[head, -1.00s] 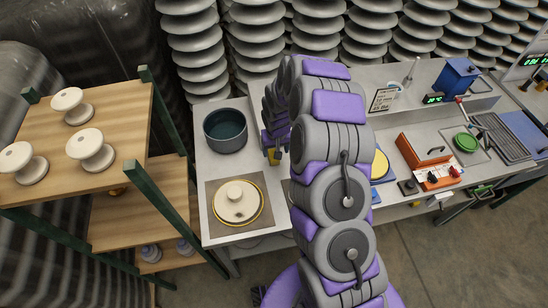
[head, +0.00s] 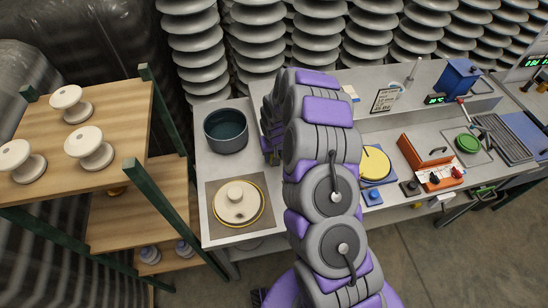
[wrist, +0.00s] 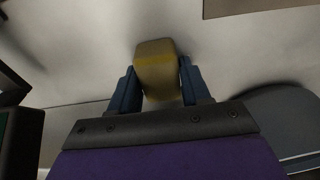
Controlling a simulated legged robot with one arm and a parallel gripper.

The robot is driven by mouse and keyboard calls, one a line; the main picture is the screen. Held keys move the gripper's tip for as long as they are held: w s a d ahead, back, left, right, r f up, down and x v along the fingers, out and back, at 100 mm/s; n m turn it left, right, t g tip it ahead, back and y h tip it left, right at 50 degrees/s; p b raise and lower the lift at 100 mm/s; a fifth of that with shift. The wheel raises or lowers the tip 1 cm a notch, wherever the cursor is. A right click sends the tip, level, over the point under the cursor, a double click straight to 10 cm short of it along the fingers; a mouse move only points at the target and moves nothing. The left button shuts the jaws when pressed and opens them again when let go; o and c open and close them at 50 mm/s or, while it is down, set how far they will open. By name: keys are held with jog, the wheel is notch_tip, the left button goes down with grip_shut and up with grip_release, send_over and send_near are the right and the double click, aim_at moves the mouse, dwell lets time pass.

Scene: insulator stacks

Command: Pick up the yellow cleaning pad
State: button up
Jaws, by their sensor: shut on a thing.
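The yellow cleaning pad (wrist: 157,60) is a small block with a brighter yellow band, seen in the wrist view. My gripper (wrist: 158,82) is shut on it, with one blue finger on each side. A pale worktop surface fills the background beyond the pad; the gap between them cannot be judged. In the head view my gripper (head: 272,157) is dark and mostly hidden behind my arm, over the bench between the pot and the arm. The pad is not clearly visible there.
On the bench (head: 256,205) stand a dark pot (head: 226,131) and a cream lidded disc (head: 238,203). Right of my arm are a yellow round plate (head: 374,163) and an orange box (head: 424,149). A wooden shelf (head: 120,115) with white insulators stands left.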

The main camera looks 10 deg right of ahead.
jog(key=c, duration=0.3)
jog(key=shift+r, duration=0.15)
jog(key=shift+r, duration=0.55)
notch_tip(320, 180, up, 2)
jog(key=shift+r+p, duration=0.2)
jog(key=shift+p, duration=0.3)
jog(key=s+a, duration=0.1)
jog(key=s, duration=0.4)
jog(key=s+a+p, duration=0.1)
jog(key=s, duration=0.4)
jog(key=s+r, duration=0.1)
jog(key=s, duration=0.4)
jog(key=shift+s+a+r+p, duration=0.1)
jog(key=shift+s+a+p, duration=0.25)
jog(key=shift+s+a, duration=0.05)
